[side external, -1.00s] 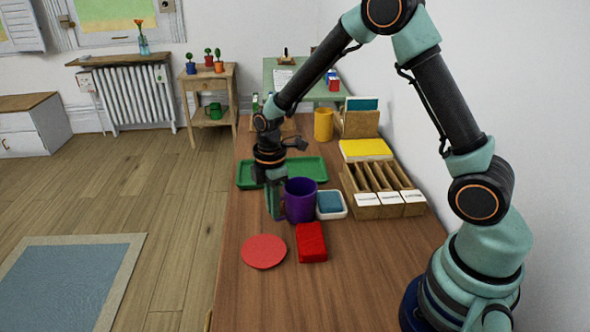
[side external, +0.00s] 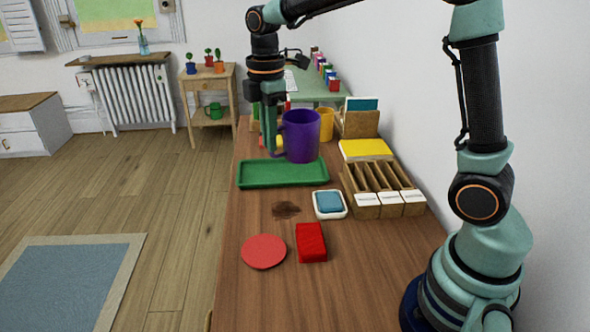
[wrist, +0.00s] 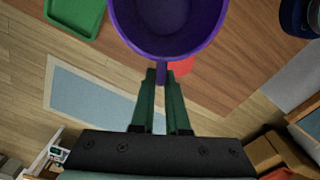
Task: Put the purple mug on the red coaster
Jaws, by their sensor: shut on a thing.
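The purple mug (side external: 302,137) is held upright in the air, in front of the yellow mug in the side external view. My gripper (side external: 272,140) is shut on its handle side. In the wrist view the mug (wrist: 168,50) opens toward the camera, looks empty, and the fingertips (wrist: 160,78) close on its handle. The flat round red coaster (side external: 264,251) lies bare on the table's near left part. In the wrist view a red patch (wrist: 182,68) shows partly behind the mug; I cannot tell which red thing it is.
A red block (side external: 311,242) lies right of the coaster. A brown stain (side external: 286,210) marks the table. Nearby are a white dish with a blue sponge (side external: 330,203), a green tray (side external: 283,174), a wooden divided rack (side external: 382,190) and a yellow mug (side external: 325,122).

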